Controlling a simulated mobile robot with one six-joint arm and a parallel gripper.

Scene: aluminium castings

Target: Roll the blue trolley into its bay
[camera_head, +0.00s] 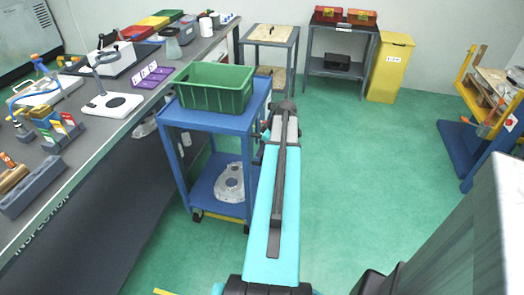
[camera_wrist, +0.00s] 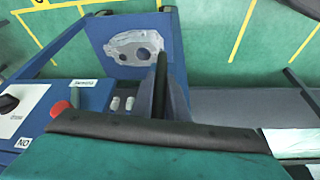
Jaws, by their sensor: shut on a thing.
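The blue trolley (camera_head: 221,117) stands upright beside the long bench, with a green crate (camera_head: 217,88) on its top. A pale grey casting (camera_head: 230,182) lies on its lower shelf; a casting (camera_wrist: 135,48) on a blue surface also shows in the wrist view. My arm reaches along the trolley's right side in the head view, hiding part of that edge. My gripper (camera_wrist: 163,100) is shut at the trolley's side, mostly hidden by the arm in the head view. The exact part of the trolley between the jaws cannot be made out.
The inspection bench (camera_head: 95,135) runs close along the trolley's left. Yellow floor lines (camera_wrist: 243,30) show in the wrist view. A side table (camera_head: 270,35), a shelf table (camera_head: 340,70) and a yellow bin (camera_head: 390,68) stand at the back. Green floor (camera_head: 375,165) right of my arm is clear.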

